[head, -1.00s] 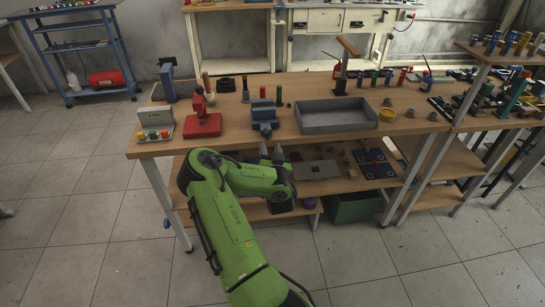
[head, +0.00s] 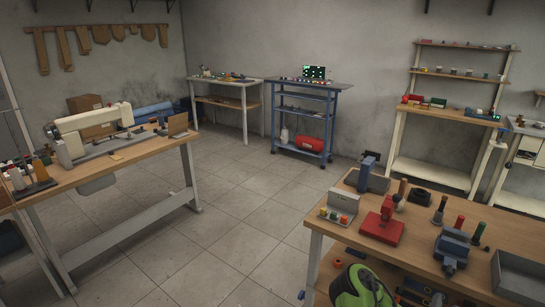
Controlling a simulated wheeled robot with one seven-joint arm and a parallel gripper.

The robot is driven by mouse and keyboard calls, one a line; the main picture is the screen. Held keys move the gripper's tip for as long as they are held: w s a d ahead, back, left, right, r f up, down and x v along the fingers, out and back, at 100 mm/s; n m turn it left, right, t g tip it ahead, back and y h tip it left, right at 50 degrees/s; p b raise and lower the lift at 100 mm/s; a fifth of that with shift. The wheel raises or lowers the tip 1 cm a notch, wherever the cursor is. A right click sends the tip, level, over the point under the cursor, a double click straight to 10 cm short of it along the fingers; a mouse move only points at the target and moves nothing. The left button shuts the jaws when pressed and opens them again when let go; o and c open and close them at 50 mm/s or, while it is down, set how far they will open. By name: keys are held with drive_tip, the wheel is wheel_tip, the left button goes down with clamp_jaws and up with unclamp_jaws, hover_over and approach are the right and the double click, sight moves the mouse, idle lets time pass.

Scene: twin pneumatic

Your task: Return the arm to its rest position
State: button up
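Part of my green arm (head: 360,287) shows at the bottom edge, in front of the wooden workbench (head: 335,222) at the right. Most of the arm is cut off by the frame, and I cannot tell whether the fingers are open or shut.
The bench holds a red press (head: 382,222), a blue vise (head: 451,250) and a button box (head: 338,208). A sewing machine (head: 90,125) stands on a table at left. A blue cart (head: 305,120) stands at the back. The tiled floor (head: 215,240) between is clear.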

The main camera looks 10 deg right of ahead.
drive_tip(key=w+a+r+n+g+y+p, duration=0.1)
drive_tip(key=w+a+r+y, duration=0.35)
drive_tip(key=a, duration=0.35)
drive_tip(key=w+a+r+n+g+y+p, duration=0.1)
drive_tip(key=w+a+r+y, duration=0.3)
drive_tip(key=w+a, duration=0.3)
drive_tip(key=s+a+r+n+y+p, duration=0.1)
drive_tip(key=a+r+n+y, duration=0.15)
drive_tip(key=a, duration=0.25)
drive_tip(key=s+a+r+n+y, duration=0.1)
drive_tip(key=a+r, duration=0.2)
drive_tip(key=a, duration=0.2)
drive_tip(key=s+a+r+n+g, duration=0.1)
drive_tip(key=s+a+r+n, duration=0.1)
drive_tip(key=s, duration=0.5)
drive_tip(key=s+a+r+n+g+y+p, duration=0.1)
drive_tip(key=s+a+r+n, duration=0.2)
drive_tip(key=s+a+r, duration=0.2)
drive_tip(key=s+a+r+n+g, duration=0.2)
drive_tip(key=s+a, duration=0.4)
drive_tip(key=s, duration=0.3)
drive_tip(key=shift+a+r+n+p, duration=0.2)
drive_tip(key=shift+r+n+p, duration=0.1)
drive_tip(key=shift+r+n, duration=0.35)
drive_tip(key=shift+r, duration=0.1)
